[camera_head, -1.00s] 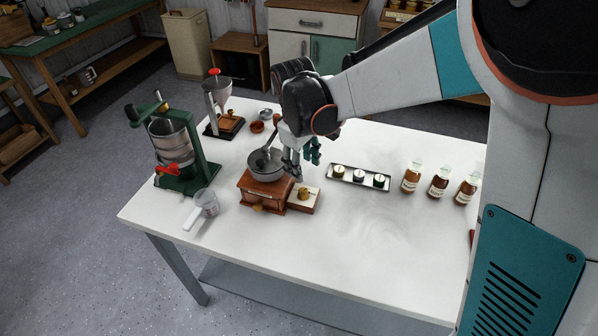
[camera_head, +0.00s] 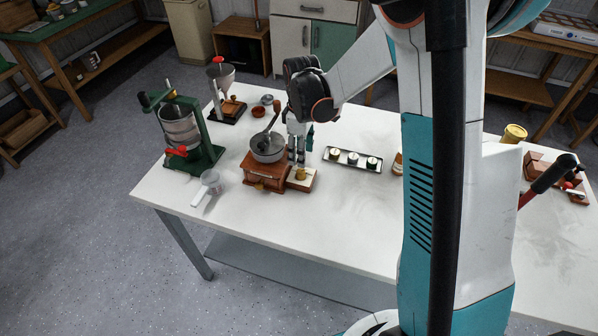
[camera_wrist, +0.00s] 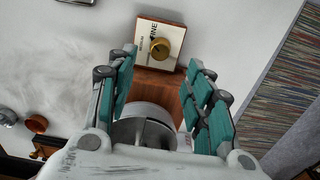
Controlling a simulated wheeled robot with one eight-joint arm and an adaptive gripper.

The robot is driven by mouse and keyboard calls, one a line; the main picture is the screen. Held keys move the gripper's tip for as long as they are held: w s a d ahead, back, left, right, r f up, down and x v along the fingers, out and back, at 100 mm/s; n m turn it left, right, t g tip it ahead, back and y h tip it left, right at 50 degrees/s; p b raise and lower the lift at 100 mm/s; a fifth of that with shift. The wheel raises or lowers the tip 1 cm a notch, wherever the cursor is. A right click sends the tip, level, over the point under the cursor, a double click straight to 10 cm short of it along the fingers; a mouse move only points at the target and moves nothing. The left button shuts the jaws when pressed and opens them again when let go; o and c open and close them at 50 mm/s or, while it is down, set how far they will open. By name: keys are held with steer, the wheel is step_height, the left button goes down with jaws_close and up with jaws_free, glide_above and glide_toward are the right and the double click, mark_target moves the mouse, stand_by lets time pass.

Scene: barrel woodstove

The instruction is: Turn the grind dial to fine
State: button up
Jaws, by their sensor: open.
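The grind dial (camera_head: 301,175) is a round brass knob on a pale plate, on a small wooden block at the right side of the wooden grinder (camera_head: 264,176). In the wrist view the dial (camera_wrist: 160,47) is at top centre, with "FINE" lettered beside it; I cannot read its setting surely. The grinder has a grey metal bowl (camera_head: 268,150) and a crank on top. My gripper (camera_head: 298,158) points down just behind the dial. In the wrist view my gripper (camera_wrist: 161,68) is open, with teal fingers apart and the dial between and beyond their tips, apparently untouched.
A second grinder (camera_head: 222,95) is behind. A tray of small jars (camera_head: 353,159) lies right of the dial. The table's front (camera_head: 300,222) is clear.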

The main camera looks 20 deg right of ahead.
mark_target(301, 171)
step_height(301, 171, down, 8)
steer(key=shift+b, duration=1.05)
steer(key=c, duration=1.1)
